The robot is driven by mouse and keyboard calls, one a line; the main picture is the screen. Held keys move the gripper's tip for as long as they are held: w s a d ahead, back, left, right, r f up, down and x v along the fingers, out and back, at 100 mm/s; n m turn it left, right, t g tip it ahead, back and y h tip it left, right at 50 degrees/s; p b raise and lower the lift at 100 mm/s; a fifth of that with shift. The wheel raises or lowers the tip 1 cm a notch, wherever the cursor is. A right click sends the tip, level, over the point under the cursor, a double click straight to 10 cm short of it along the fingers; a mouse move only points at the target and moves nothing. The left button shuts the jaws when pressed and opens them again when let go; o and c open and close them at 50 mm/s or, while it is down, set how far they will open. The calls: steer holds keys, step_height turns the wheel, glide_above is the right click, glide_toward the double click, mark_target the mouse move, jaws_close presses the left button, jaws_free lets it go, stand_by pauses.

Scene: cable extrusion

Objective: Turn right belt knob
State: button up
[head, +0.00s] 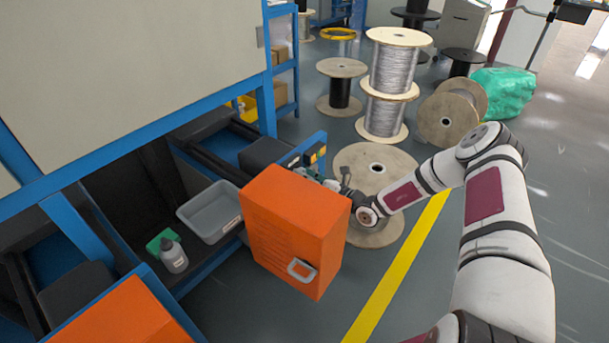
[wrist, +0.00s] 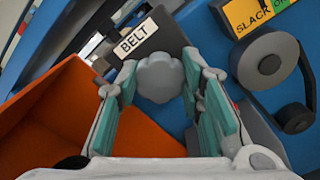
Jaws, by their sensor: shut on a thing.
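The belt knob (wrist: 160,78) is a grey lobed knob in the wrist view, beside a white label reading BELT (wrist: 138,38). My gripper (wrist: 160,95) is closed around it, with one teal-padded finger on each side. In the head view my gripper (head: 330,185) is small and partly hidden behind the orange box, at the blue machine frame. The knob itself cannot be made out in the head view.
An orange box (head: 290,235) stands close in front of my gripper; its orange side also fills the lower left of the wrist view (wrist: 60,110). A SLACK label (wrist: 252,18) and grey rollers (wrist: 268,62) are to the right. Wooden spools (head: 375,165) stand behind my arm.

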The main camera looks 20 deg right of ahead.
stand_by(0.3)
steer(key=o, duration=1.2)
steer(key=shift+c, duration=0.2)
steer(key=shift+s, duration=0.1)
steer(key=v, duration=1.2)
